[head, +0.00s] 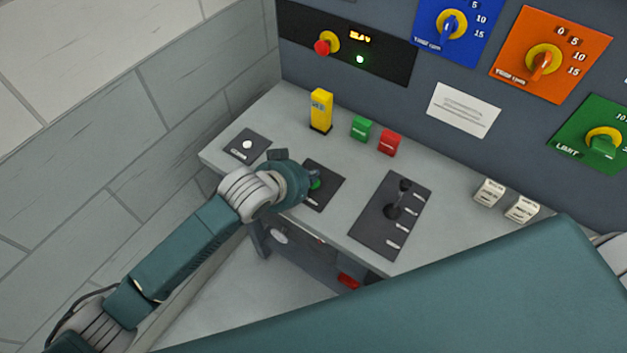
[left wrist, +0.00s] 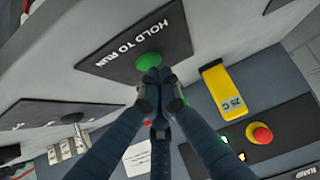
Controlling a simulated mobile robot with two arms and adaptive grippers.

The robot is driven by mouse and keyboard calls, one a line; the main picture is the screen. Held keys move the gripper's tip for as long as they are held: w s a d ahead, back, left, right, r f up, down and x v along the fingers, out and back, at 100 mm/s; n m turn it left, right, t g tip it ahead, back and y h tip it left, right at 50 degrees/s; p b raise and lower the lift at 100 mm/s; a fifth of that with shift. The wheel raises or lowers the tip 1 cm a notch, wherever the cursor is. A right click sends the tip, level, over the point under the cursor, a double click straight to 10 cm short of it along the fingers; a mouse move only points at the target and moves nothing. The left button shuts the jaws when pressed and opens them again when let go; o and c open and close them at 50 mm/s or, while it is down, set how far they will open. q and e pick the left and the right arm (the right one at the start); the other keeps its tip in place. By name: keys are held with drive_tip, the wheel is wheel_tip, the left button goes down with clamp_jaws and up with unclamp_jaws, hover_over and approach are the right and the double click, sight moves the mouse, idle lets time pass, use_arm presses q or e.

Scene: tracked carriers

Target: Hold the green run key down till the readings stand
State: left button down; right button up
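The green run key (head: 316,184) sits on a dark plate on the console, mostly hidden behind my left gripper (head: 313,178). In the left wrist view the green key (left wrist: 148,60) shows on the plate marked "HOLD TO RUN" (left wrist: 135,45). My left gripper (left wrist: 155,78) is shut and empty, its fingertips together at the key's edge. They appear to touch it; how far it is pressed I cannot tell. A yellow gauge (head: 321,110) stands behind; it reads about 25 C in the left wrist view (left wrist: 224,90). The orange panel digits (head: 360,38) are blurred. My right gripper is not in view.
A lever plate (head: 378,240) lies right of the key, a white-button plate (head: 247,146) left. Green (head: 361,128) and red (head: 389,142) blocks stand behind. A red mushroom button (head: 322,47) and lit green lamp (head: 360,59) are on the panel. My teal arm covers the lower right.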

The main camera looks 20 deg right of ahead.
use_arm(q)
drive_tip(key=shift+f, duration=0.55)
idle(2.4)
idle(1.4)
drive_tip(key=shift+r+p, duration=0.95)
wheel_tip(320, 180, up, 5)
drive_tip(key=p, duration=0.5)
drive_tip(key=shift+r+p, duration=0.1)
drive_tip(key=shift+p, duration=0.2)
idle(1.6)
